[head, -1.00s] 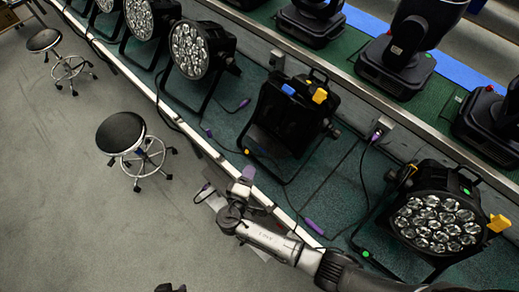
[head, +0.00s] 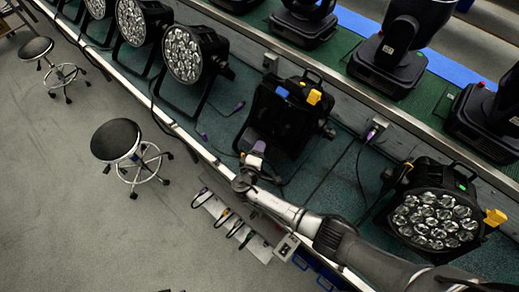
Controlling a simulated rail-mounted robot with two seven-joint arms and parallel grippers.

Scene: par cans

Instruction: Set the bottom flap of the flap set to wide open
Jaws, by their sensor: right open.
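The flap set is on the black par can (head: 285,112) in the middle of the bench, which has a blue tab and a yellow tab on top. Its dark flaps blend together, so I cannot tell the bottom flap's angle. My right gripper (head: 257,149) is open at the lower front edge of this can, reaching up from the lower right. I cannot tell whether it touches the bottom flap. My left gripper is not in view.
Another par can (head: 436,217) with bare lenses stands at the right, and several more (head: 182,54) stand at the upper left. Moving-head lights (head: 398,45) line the rear shelf. Cables lie on the green bench top. Stools (head: 116,140) stand on open floor.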

